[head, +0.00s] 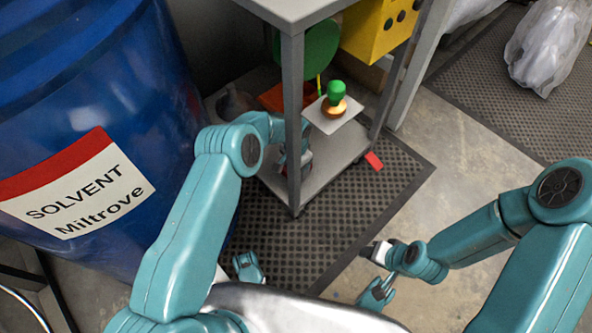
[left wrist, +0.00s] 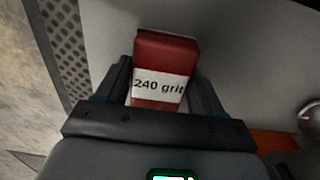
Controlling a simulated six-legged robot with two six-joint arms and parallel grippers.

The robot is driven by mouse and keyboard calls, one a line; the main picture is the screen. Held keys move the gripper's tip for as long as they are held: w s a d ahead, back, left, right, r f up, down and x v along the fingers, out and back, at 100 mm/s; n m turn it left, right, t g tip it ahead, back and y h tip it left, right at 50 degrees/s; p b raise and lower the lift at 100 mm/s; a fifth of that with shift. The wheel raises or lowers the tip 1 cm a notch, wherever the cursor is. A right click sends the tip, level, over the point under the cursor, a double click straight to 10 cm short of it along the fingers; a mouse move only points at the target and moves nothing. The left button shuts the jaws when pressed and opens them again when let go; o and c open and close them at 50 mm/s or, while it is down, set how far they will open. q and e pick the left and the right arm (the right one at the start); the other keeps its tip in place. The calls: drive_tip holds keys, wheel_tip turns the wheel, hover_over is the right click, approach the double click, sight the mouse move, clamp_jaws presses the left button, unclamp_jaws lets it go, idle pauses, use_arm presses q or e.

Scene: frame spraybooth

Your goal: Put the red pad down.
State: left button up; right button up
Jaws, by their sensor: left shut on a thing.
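The red pad (left wrist: 165,65) has a white band reading "240 grit". In the left wrist view it sits between the fingers of my left gripper (left wrist: 162,88), which is shut on it. Behind it is the grey lower shelf (left wrist: 235,55) of the cart; I cannot tell whether the pad touches it. In the head view my left gripper (head: 303,160) is low at the cart, partly behind its near leg, and the pad is not clearly visible there. My right gripper (head: 376,251) is over the floor at lower right, apart from the cart; its fingers are too small to read.
The lower shelf (head: 325,172) also bears a green-knobbed thing (head: 336,92) on a white sheet (head: 345,118) and an orange-red item (head: 273,97). A small red piece (head: 374,161) lies beyond the shelf edge. A blue solvent drum (head: 95,90) stands left.

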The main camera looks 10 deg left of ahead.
use_arm(q)
drive_tip(key=shift+f, duration=0.7)
drive_tip(key=shift+r, duration=0.2)
drive_tip(key=shift+f, duration=0.2)
drive_tip(key=o, duration=0.9)
drive_tip(key=shift+o, duration=0.2)
use_arm(e)
drive_tip(key=shift+w+f, duration=0.15)
drive_tip(key=shift+f, duration=0.1)
use_arm(q)
wheel_tip(320, 180, up, 12)
drive_tip(key=p, duration=0.5)
drive_tip(key=shift+r, duration=0.2)
use_arm(e)
drive_tip(key=s+r+g, duration=0.1)
drive_tip(key=s+r, duration=0.2)
drive_tip(key=r, duration=0.2)
drive_tip(key=shift+s+a, duration=0.3)
drive_tip(key=shift+a, duration=0.05)
drive_tip(key=shift+f, duration=0.1)
